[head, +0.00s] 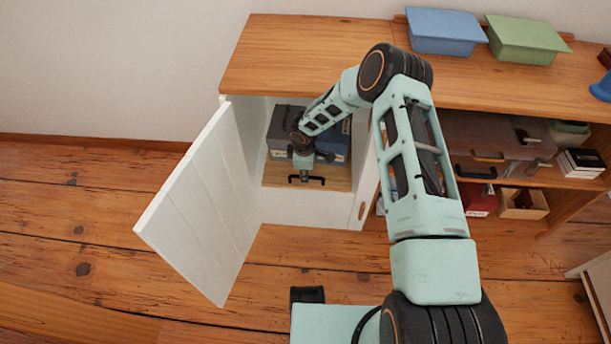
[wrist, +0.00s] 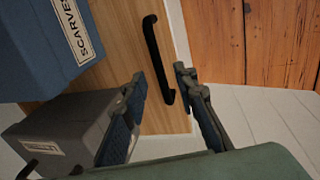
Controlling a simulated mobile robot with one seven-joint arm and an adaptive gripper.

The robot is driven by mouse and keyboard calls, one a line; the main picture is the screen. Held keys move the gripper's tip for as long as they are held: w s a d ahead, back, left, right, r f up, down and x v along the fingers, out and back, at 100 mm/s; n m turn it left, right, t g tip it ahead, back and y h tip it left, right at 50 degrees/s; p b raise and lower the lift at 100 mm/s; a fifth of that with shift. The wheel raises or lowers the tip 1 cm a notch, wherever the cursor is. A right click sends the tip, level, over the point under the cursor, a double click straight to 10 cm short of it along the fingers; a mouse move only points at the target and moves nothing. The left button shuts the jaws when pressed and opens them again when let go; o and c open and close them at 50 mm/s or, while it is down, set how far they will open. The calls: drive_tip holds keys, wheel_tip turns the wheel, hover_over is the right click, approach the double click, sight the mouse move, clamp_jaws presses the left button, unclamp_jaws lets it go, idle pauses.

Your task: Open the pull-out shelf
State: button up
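The pull-out shelf (head: 337,180) is a light wood board low inside the white cabinet, with a black bar handle (head: 307,180) at its front. The wrist view shows the wooden shelf (wrist: 117,45) and the handle (wrist: 152,48) close up. My gripper (head: 303,168) reaches into the cabinet just above the handle. In the wrist view my gripper (wrist: 163,76) is open, with one finger on each side of one end of the handle. I cannot tell whether either finger touches it. The shelf front appears to sit inside the cabinet.
A grey box (wrist: 65,130) and a blue box (wrist: 50,40) labelled "SCARVES" stand on the shelf. The white cabinet door (head: 205,200) hangs open to the left. Open compartments with a grey case (head: 490,135) are at the right. The floor in front is clear.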

drive_tip(key=shift+w+f, duration=0.15)
drive_tip(key=shift+f, duration=0.6)
drive_tip(key=shift+c, duration=0.7)
clamp_jaws()
